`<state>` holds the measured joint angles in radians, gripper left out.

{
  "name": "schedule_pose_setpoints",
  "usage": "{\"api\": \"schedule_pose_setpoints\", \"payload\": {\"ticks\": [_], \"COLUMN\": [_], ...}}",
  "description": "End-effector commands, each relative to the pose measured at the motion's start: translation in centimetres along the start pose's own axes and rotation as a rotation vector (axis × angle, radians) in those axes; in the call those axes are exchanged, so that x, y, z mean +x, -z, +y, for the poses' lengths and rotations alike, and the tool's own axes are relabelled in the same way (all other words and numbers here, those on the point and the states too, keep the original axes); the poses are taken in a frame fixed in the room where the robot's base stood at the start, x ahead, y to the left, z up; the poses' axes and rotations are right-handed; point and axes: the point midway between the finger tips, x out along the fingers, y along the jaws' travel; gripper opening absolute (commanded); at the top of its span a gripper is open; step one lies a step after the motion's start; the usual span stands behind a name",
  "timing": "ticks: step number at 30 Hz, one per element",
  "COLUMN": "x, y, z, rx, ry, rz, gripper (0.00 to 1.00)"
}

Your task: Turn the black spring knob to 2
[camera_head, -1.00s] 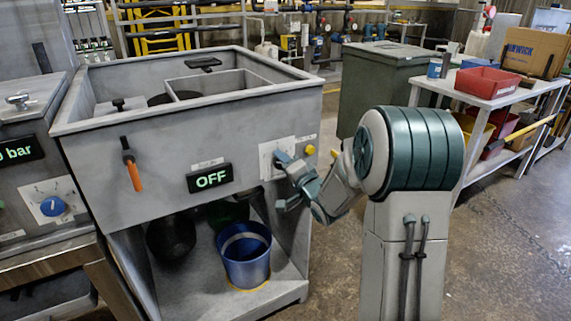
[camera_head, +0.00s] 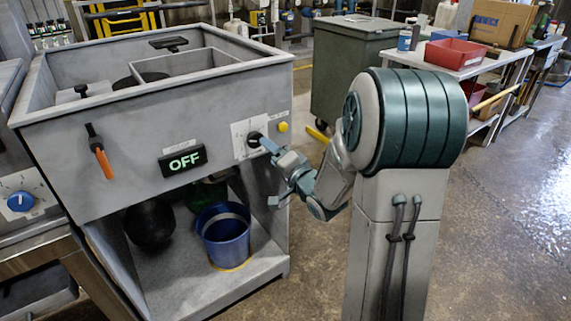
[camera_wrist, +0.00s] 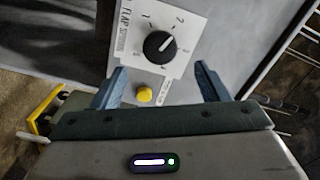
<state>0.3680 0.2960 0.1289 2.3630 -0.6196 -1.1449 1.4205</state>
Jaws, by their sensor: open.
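The black knob (camera_wrist: 159,46) sits on a white numbered dial plate (camera_wrist: 185,13) on the grey machine's front. Its pale pointer line slants to the upper right in the wrist view, roughly toward the 2. In the head view the knob (camera_head: 253,139) shows just beyond my upper finger, right of the OFF display. My gripper (camera_head: 271,173) is open and empty in front of the panel. In the wrist view my gripper's blue fingertips (camera_wrist: 160,76) are spread wide, below the knob to left and right, and the knob is not between them.
A yellow button (camera_wrist: 144,94) is close to the dial, between my fingers in the wrist view. An orange-handled lever (camera_head: 103,157) and the OFF display (camera_head: 183,160) are farther left. A blue bucket (camera_head: 224,238) stands on the shelf below. Open floor lies to the right.

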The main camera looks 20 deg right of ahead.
Motion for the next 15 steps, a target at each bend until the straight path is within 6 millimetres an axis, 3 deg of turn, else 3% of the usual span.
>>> {"api": "schedule_pose_setpoints", "payload": {"ticks": [6,15], "x": [-4.3,-6.2], "y": [0.1,0.0], "z": [0.0,0.0], "rx": [0.0,0.0], "ry": [-0.002,0.0], "rz": [0.002,-0.001], "gripper": [0.68,0.68]}}
